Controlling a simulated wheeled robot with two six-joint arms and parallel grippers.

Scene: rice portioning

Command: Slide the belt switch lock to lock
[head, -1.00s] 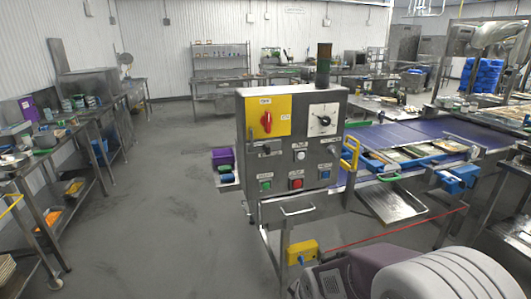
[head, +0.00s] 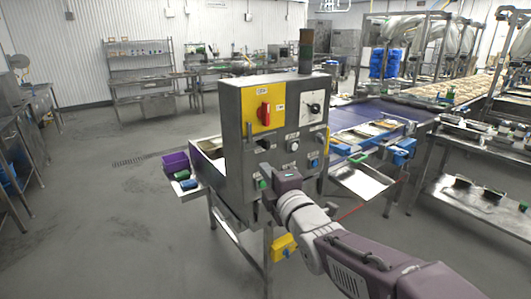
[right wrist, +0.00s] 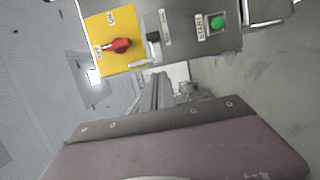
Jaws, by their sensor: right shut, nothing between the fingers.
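The grey control box (head: 236,130) stands in the middle of the head view. Its yellow plate (head: 251,106) carries a red rotary switch (head: 264,113). In the right wrist view the red switch (right wrist: 119,45) lies between ON and OFF lettering, with a dark knob (right wrist: 153,37) beside the plate. A small metal piece (right wrist: 139,63) shows at the plate's edge; I cannot tell if it is the lock. My right gripper (head: 265,170) is shut and empty in front of the box, below the yellow plate. It also shows in the right wrist view (right wrist: 155,80). My left gripper is out of view.
A green button (right wrist: 217,22) labelled START sits near the dark knob. A black dial (head: 315,109) is on the box's upper right. A purple bin (head: 175,162) stands left of the box, and a blue conveyor belt (head: 350,116) runs behind. The floor at left is clear.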

